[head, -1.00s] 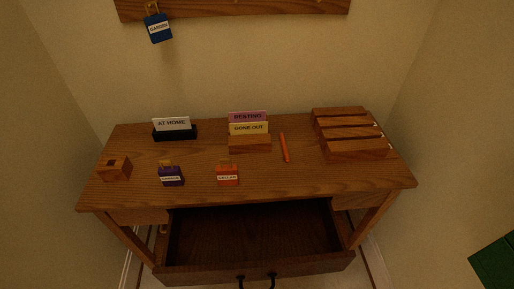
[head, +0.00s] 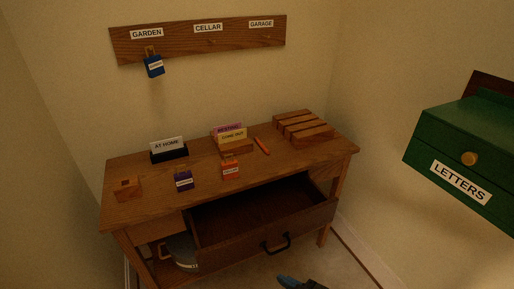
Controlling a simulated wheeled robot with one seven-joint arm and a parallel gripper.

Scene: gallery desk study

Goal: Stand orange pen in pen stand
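The orange pen (head: 262,146) lies flat on the desk top, between the card holder and the slotted wooden rack. A small wooden block with a dark square hole in its top (head: 128,192), which looks like the pen stand, sits at the left end of the desk; no pen stands in it. What looks like my gripper (head: 290,282) just enters at the bottom edge, low in front of the desk and far from the pen. Only a small dark blue-grey part shows, so its fingers cannot be made out.
The desk drawer (head: 268,237) is pulled open toward me. An AT HOME card holder (head: 169,155), a wooden card holder (head: 238,149) and a rack (head: 302,127) stand behind. A green LETTERS box (head: 470,150) juts out right.

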